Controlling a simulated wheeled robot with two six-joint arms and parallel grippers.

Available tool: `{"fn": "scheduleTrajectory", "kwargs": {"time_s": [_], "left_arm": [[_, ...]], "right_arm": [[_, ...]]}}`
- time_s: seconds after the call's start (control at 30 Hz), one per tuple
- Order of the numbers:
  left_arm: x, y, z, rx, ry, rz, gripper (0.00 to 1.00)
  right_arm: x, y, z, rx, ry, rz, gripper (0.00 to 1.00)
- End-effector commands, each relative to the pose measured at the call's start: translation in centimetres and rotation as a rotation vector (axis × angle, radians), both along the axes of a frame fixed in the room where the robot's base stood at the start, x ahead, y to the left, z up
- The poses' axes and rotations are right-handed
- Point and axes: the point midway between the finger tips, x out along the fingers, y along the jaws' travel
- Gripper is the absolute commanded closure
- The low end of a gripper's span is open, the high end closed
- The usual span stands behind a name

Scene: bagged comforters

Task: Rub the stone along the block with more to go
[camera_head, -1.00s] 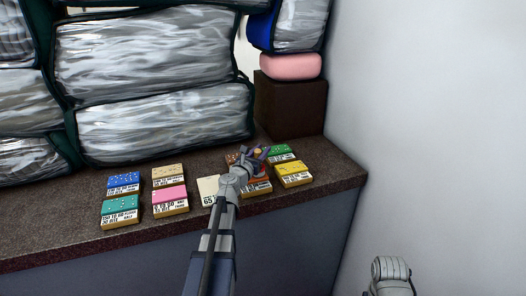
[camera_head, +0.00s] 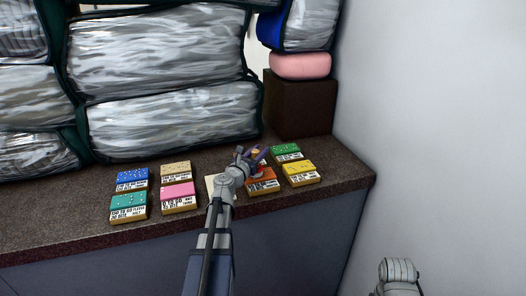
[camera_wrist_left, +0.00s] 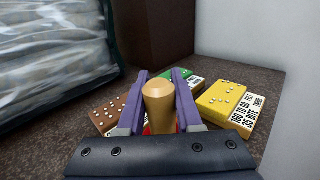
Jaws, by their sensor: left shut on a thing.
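My left gripper (camera_head: 256,156) is shut on a tan, rounded handle (camera_wrist_left: 158,96) between its purple fingers, with red showing below it. I take this as the stone; its underside is hidden. It is over or just behind the orange block (camera_head: 265,184); I cannot tell whether it touches. A brown dotted block (camera_wrist_left: 122,112) lies left of the fingers in the wrist view. The yellow block (camera_head: 300,170), with a printed label, lies to the right, and the green block (camera_head: 286,150) behind it. A cream block (camera_head: 210,182) is mostly hidden by my left arm. My right gripper is not clearly visible.
Blue (camera_head: 132,176), teal (camera_head: 128,202), tan (camera_head: 176,168) and pink (camera_head: 178,192) labelled blocks lie to the left on the dark counter (camera_head: 60,215). Bagged comforters (camera_head: 170,120) stand behind. A brown box (camera_head: 300,108) and white wall bound the right.

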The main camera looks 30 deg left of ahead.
Motion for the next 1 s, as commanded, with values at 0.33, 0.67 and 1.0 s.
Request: {"fn": "scheduleTrajectory", "kwargs": {"time_s": [0.33,0.67,1.0], "left_arm": [[-0.8,0.6,0.0,0.001,0.0,0.0,1.0],[-1.5,1.2,0.0,0.0,0.0,-0.001,1.0],[-1.5,1.1,2.9,-0.001,0.0,-0.002,1.0]], "right_arm": [[0.0,0.0,0.0,0.0,0.0,0.0,0.5],[0.0,0.0,0.0,0.0,0.0,0.0,0.5],[0.0,0.0,2.9,0.0,0.0,0.0,0.5]]}}
